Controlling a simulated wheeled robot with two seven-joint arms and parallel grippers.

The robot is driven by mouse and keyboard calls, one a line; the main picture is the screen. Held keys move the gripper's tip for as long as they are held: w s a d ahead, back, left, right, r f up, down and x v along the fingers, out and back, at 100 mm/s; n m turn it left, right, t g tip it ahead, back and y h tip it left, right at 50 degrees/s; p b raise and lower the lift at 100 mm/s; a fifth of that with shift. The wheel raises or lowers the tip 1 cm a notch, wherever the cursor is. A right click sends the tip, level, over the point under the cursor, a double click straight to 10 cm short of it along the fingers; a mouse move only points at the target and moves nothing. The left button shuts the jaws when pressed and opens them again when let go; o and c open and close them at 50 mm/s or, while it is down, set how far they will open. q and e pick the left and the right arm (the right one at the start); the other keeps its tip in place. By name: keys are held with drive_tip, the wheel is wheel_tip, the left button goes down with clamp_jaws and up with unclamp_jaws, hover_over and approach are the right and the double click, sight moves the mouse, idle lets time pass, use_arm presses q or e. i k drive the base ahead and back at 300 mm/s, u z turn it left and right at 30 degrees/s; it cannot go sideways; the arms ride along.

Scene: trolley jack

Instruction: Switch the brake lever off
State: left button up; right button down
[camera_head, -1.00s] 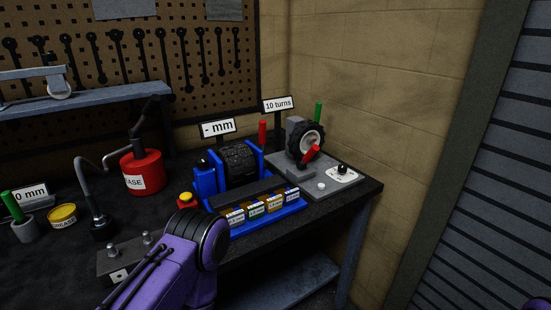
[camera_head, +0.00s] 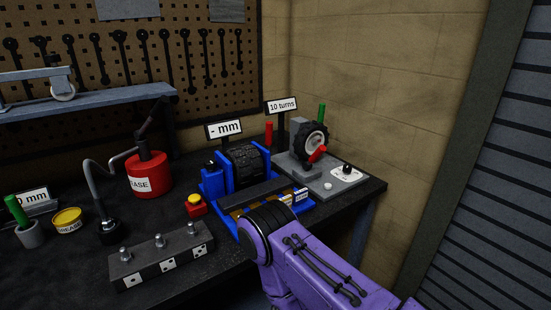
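A grey machine (camera_head: 292,166) with a dark wheel (camera_head: 312,139) stands at the right end of the bench. It carries an upright green handle (camera_head: 321,113) and a red handle (camera_head: 317,154). Another upright red handle (camera_head: 269,132) stands beside the blue roller machine (camera_head: 213,183). I cannot tell which handle is the brake lever. A small dark switch or knob (camera_head: 346,169) sits on a white plate on the grey base. A purple arm of mine covers the front of the blue machine; neither gripper is visible.
A red emergency-style button (camera_head: 196,205) with a yellow top, a grey block with studs (camera_head: 162,256), a red grease can (camera_head: 149,174) and a yellow tin (camera_head: 67,220) stand on the dark bench. Signs read "- mm" (camera_head: 225,129) and "10 turns" (camera_head: 282,106). A brick wall is behind.

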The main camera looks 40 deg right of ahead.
sight(316, 156)
drive_tip(key=k, duration=1)
drive_tip(key=z, duration=0.9)
drive_tip(key=i, duration=0.5)
